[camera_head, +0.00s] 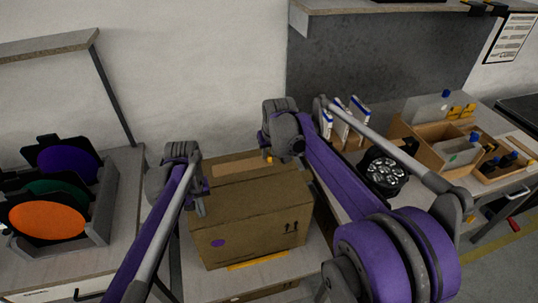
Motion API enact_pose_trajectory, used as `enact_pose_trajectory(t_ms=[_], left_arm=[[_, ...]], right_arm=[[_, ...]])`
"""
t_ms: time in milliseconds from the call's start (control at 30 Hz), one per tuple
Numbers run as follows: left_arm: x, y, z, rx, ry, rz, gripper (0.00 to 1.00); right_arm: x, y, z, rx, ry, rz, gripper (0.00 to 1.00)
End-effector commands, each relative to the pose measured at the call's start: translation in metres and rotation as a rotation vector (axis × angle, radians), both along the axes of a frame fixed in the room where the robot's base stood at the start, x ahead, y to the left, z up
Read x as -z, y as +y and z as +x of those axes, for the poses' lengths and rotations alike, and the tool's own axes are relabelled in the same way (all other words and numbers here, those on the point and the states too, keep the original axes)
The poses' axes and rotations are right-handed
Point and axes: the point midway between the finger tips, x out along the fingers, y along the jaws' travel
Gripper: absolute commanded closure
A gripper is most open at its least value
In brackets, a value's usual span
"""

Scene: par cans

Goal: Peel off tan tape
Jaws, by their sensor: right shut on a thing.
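A brown cardboard box (258,207) stands closed on a low surface between my arms. A lighter tan tape strip (236,167) lies along the back part of its top. My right gripper (270,158) is at the right end of this strip and shut on it; its fingertips are mostly hidden behind its own wrist. My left gripper (201,207) points down beside the box's upper left edge. Its fingers overlap in this view, so I cannot tell its opening or whether it touches the box.
A grey rack (103,205) with purple, green and orange discs stands on the left bench. On the right bench are a round black lamp with white lenses (387,172), white-and-blue packets (347,122) and a wooden organiser (428,148). A shelf (380,8) overhangs behind.

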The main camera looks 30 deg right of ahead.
Motion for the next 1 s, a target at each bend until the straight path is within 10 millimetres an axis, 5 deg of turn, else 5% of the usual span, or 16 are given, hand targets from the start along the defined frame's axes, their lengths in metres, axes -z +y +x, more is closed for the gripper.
enact_pose_trajectory(t_ms=[267,1000], left_arm=[[-0.002,0.0,0.0,0.0,0.001,0.0,1.0],[-0.069,0.0,0.0,0.0,0.0,0.0,1.0]], right_arm=[[0.0,0.0,0.0,0.0,0.0,0.0,1.0],[0.0,0.0,0.0,0.0,0.0,0.0,1.0]])
